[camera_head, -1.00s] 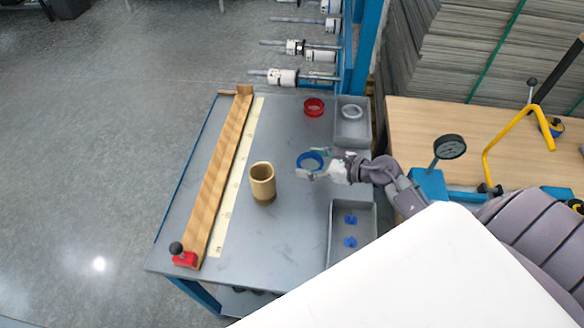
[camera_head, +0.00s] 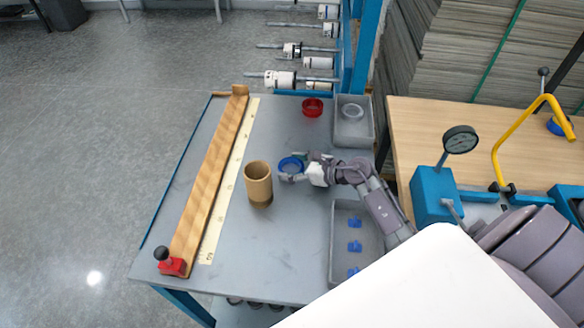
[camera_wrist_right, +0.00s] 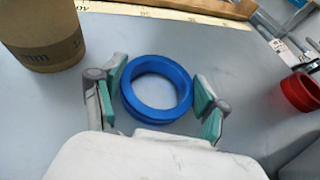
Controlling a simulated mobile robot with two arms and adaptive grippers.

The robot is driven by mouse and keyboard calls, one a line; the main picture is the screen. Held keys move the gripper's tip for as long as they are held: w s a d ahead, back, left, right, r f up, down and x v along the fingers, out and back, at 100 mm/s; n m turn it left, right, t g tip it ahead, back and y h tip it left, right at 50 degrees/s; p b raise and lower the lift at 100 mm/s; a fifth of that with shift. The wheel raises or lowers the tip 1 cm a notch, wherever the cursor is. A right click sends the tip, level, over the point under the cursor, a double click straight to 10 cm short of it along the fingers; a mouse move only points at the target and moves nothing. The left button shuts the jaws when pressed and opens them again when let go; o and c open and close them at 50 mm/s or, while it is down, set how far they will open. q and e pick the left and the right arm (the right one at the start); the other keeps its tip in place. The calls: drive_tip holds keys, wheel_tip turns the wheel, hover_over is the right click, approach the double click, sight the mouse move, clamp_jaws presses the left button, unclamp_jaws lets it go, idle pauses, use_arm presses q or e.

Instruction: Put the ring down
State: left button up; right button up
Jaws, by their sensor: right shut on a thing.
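The blue ring (camera_head: 283,168) is at the middle of the grey table, just right of the brown cardboard core (camera_head: 258,187). My right gripper (camera_head: 293,167) reaches it from the right and is shut on it. In the right wrist view the blue ring (camera_wrist_right: 150,116) lies flat between the green-padded fingers of my gripper (camera_wrist_right: 160,80), one on each side. I cannot tell whether the ring touches the table. The cardboard core (camera_wrist_right: 45,50) stands upright to the left there. My left gripper is not in view.
A red ring (camera_head: 313,114) lies near the table's (camera_head: 225,235) back edge, beside a grey tray (camera_head: 353,137) with a pale ring. Another grey tray (camera_head: 342,278) with small blue pieces is at the right. A wooden fence (camera_head: 210,185) and ruler run along the left. The front middle is clear.

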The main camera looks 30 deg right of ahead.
drive_tip(key=shift+f, duration=0.1)
drive_tip(key=o, duration=0.7)
drive_tip(key=shift+f, duration=0.1)
drive_tip(key=o, duration=0.5)
drive_tip(key=shift+r, duration=0.2)
